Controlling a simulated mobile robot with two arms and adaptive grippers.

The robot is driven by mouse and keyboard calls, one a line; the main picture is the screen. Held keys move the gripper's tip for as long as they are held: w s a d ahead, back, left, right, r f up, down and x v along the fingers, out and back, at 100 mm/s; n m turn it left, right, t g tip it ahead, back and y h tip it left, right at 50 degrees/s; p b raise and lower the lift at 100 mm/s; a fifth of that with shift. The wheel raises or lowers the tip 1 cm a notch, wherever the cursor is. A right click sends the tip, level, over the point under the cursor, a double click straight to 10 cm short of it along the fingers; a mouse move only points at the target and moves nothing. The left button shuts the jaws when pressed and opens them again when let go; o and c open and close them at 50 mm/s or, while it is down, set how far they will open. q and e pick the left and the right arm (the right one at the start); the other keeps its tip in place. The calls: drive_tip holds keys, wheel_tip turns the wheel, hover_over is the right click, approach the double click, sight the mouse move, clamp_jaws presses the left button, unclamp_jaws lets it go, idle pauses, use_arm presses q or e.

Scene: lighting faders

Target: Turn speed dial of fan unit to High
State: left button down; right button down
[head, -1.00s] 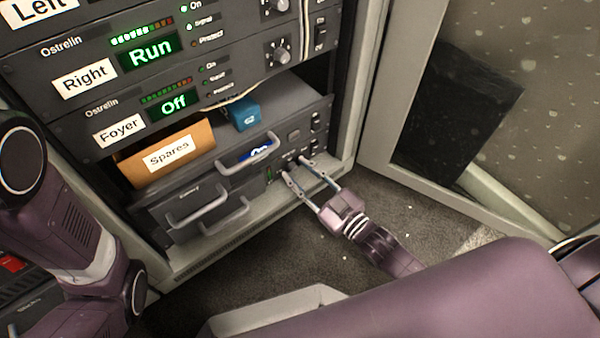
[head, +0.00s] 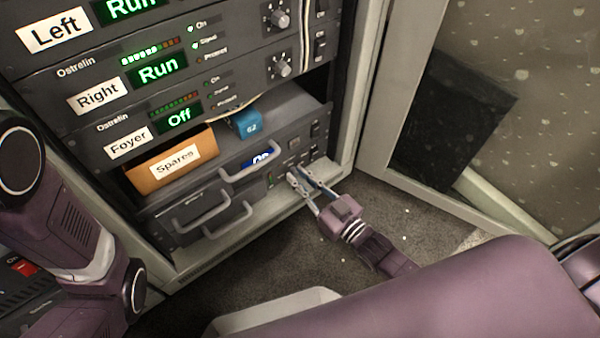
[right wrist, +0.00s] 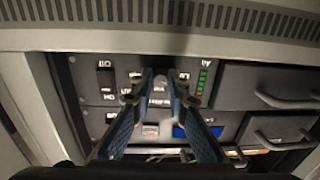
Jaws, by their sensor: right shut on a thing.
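The fan unit (head: 290,158) is the dark panel at the bottom right of the rack in the head view. Its small dark labels, switches and green lights show upside down in the right wrist view (right wrist: 203,82). My right gripper (head: 300,177) reaches the panel from the lower right; in the right wrist view (right wrist: 160,88) its two fingers are closed on the speed dial (right wrist: 160,83). The fingers cover most of the dial, and I cannot read its setting. My left arm shows at the left edge, but its gripper is out of view.
Amplifiers labelled Left (head: 55,30), Right (head: 96,95) and Foyer (head: 128,142) sit above. An orange Spares box (head: 140,182) and a blue box (head: 245,124) stand on the shelf. Drawer handles (head: 202,210) stick out left of my gripper. The open door (head: 440,170) stands at the right.

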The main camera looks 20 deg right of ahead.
drive_tip(key=m+p, duration=0.2)
drive_tip(key=m, duration=0.1)
drive_tip(key=shift+r, duration=0.1)
drive_tip(key=m+p, duration=0.1)
drive_tip(key=m, duration=0.2)
drive_tip(key=shift+m, duration=0.4)
drive_tip(key=m+p, duration=0.1)
drive_tip(key=m, duration=0.2)
drive_tip(key=shift+a+m+t+h, duration=0.1)
drive_tip(key=shift+m+t+h, duration=0.2)
drive_tip(key=shift+m, duration=0.1)
drive_tip(key=m, duration=0.4)
drive_tip(key=shift+m+p, duration=0.3)
drive_tip(key=shift+m, duration=0.1)
drive_tip(key=m, duration=0.4)
drive_tip(key=shift+m+h, duration=0.3)
drive_tip(key=shift+m, duration=0.1)
drive_tip(key=m, duration=0.4)
drive_tip(key=shift+m+b, duration=0.3)
drive_tip(key=shift+b, duration=0.1)
drive_tip(key=m+b, duration=0.1)
drive_tip(key=m, duration=0.3)
drive_tip(key=shift+s+a+m+h, duration=0.1)
drive_tip(key=shift+m+h, duration=0.2)
drive_tip(key=shift+m, duration=0.1)
drive_tip(key=m+b, duration=0.1)
drive_tip(key=m, duration=0.3)
drive_tip(key=shift+m+b, duration=0.3)
drive_tip(key=shift+m, duration=0.1)
